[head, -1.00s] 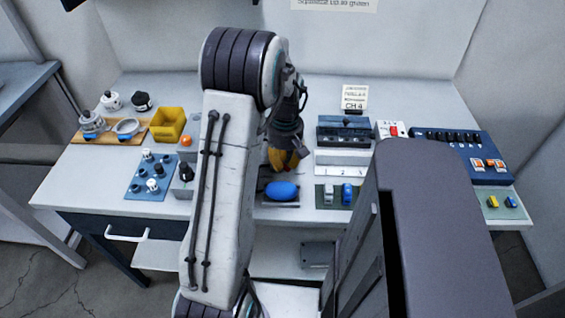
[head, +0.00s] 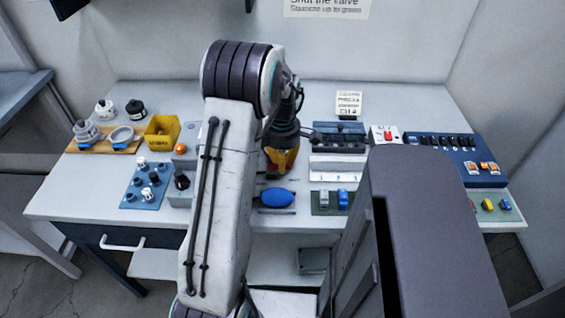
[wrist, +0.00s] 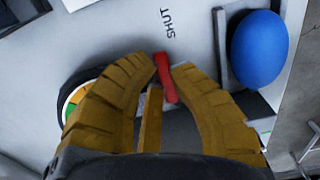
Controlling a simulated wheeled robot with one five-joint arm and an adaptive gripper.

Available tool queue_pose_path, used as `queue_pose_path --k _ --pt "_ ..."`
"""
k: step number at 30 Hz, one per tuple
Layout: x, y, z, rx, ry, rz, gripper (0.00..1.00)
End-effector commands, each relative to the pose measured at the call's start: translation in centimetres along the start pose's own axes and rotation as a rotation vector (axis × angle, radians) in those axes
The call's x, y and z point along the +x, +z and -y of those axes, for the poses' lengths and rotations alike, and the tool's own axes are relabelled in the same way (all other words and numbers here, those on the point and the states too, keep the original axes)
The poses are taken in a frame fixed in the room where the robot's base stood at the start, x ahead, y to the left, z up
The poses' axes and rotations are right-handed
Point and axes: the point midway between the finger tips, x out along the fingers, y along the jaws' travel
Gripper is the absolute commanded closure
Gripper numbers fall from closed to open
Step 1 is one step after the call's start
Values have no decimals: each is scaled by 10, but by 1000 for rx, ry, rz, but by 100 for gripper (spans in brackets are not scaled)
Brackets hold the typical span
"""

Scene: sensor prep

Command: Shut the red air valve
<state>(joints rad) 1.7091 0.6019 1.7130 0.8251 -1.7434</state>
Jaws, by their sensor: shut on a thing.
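The red air valve handle (wrist: 166,78) shows in the wrist view as a short bar between my gripper's yellow fingertips. My gripper (wrist: 163,72) is shut on it. The word SHUT is printed on the pale surface just beyond the handle. A round dial with a dark rim (wrist: 72,98) is partly hidden behind the left finger. A blue bulb (wrist: 258,48) lies to the right. In the head view my gripper (head: 282,160) is at the middle of the bench, just behind the blue bulb (head: 277,197); the arm and fingers hide most of the valve.
A yellow bin (head: 162,130), a blue panel with knobs (head: 146,185) and a grey box with an orange button (head: 180,149) stand left of my arm. A dark-topped unit (head: 338,135) and a blue switch panel (head: 448,150) stand to the right. The bench's front edge is mostly bare.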

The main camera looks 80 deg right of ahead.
Motion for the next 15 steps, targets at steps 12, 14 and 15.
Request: queue_pose_path --k 12,14,15 --pt "4 -1 2 -54 -13 -3 100" --pt "4 -1 2 -54 -13 -3 100" --pt "4 -1 2 -54 -13 -3 100"
